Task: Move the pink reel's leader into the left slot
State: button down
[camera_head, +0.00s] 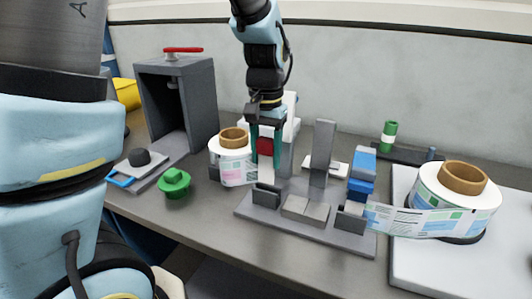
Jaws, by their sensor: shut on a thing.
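The pink reel (229,161) is a white roll with a brown core and pink-marked labels, standing left of the grey fixture. Its short leader runs right from the roll toward the fixture's left end. My gripper (266,150) points down there, shut on a red block (265,146) with a white part below it, which appears to be the leader's end piece. The left slot (266,196) is a dark grey bracket at the fixture's left end. The white part is right above or behind it; I cannot tell whether it is inside.
A second reel (463,200) with green-blue labels sits on a white plate at right; its leader reaches a blue block (360,188) at the right slot (351,217). A green knobbed object (174,183), a grey press (178,100) and a green cylinder (389,136) stand around.

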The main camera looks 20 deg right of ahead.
aim_at(266, 140)
jog(key=shift+f+b, duration=1.7)
jog(key=shift+f, duration=1.1)
jog(key=shift+c, duration=1.2)
grip_release()
jog(key=shift+r, duration=0.1)
notch_tip(266, 140, up, 11)
jog(key=shift+f+b, duration=0.15)
jog(key=shift+b, duration=0.3)
